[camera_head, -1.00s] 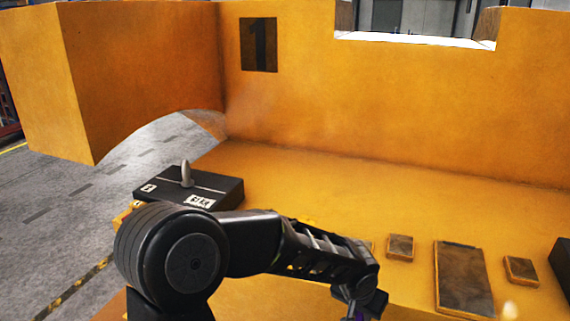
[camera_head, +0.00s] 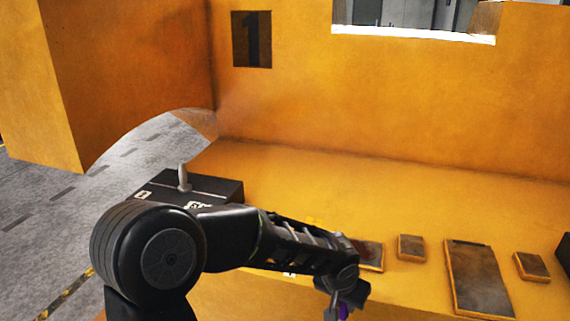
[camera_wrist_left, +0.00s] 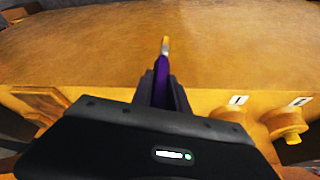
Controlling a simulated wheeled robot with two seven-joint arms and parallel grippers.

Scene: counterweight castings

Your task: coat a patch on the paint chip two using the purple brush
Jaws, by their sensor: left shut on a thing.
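My left gripper (camera_head: 340,306) is at the lower middle of the head view, in front of the casting's ledge. It is shut on the purple brush (camera_wrist_left: 161,66), which points away from me in the left wrist view, with a pale yellow tip. A bit of its purple handle (camera_head: 344,311) shows in the head view. The left gripper's fingers (camera_wrist_left: 162,88) also show there. Flat dark plates with orange edges lie on the ledge: a small one (camera_head: 411,247), a large one (camera_head: 479,278) and another small one (camera_head: 532,266). I cannot tell which is paint chip two. My right gripper is out of view.
The orange casting's wall (camera_head: 390,110) rises behind the ledge, marked with a dark "1" (camera_head: 251,40). A black box (camera_head: 220,188) with a grey peg stands left. In the wrist view, small white labels (camera_wrist_left: 238,100) sit above round knobs (camera_wrist_left: 286,124). The ledge behind the plates is clear.

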